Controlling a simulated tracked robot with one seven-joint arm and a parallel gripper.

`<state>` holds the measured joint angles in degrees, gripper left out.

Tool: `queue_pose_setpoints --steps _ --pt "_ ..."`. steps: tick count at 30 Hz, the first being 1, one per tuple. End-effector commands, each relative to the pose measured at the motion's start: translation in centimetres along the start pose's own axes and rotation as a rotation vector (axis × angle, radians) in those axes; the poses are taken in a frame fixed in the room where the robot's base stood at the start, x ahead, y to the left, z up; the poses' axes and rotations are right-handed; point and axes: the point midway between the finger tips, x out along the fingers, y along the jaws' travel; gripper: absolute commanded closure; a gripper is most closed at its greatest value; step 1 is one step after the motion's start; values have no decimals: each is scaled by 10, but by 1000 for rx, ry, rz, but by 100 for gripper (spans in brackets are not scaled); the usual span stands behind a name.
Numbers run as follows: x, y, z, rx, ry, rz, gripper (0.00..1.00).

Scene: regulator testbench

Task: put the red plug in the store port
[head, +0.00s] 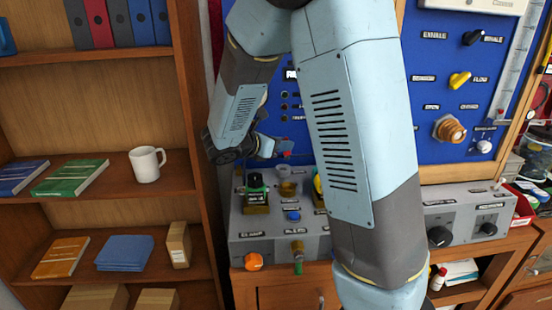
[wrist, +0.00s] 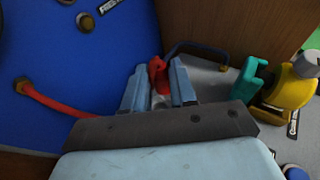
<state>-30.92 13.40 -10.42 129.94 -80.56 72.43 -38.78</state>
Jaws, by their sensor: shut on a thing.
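My gripper (head: 277,148) is in front of the lower left of the blue panel (head: 340,15). In the wrist view its two fingers (wrist: 158,88) are shut on the red plug (wrist: 157,70). A small red part (head: 284,154) shows at the gripper in the head view. A red hose (wrist: 50,103) runs from a port (wrist: 22,86) on the panel and passes behind the gripper. Another dark port (wrist: 85,21) is on the panel, apart from the plug. In the head view small dark ports (head: 284,106) line the panel; I cannot read which is the store port.
A grey console (head: 275,245) with a green-topped device (head: 256,190) and orange knob (head: 253,261) stands below. In the wrist view a dark blue loop (wrist: 195,47), a green part (wrist: 248,80) and a yellow part (wrist: 290,90) are close right. Wooden shelves (head: 100,155) stand left.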

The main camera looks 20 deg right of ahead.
Motion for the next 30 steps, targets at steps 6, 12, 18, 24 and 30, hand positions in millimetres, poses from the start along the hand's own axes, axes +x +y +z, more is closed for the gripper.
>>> queue_pose_setpoints --steps 6,12,18,24,30 --pt "5 12 -14 0 0 0 100" --pt "7 18 -20 -1 0 0 100" --pt "15 18 -45 -3 0 -1 100" --pt "16 18 -50 1 1 0 100" --pt "16 18 -51 0 0 0 100"
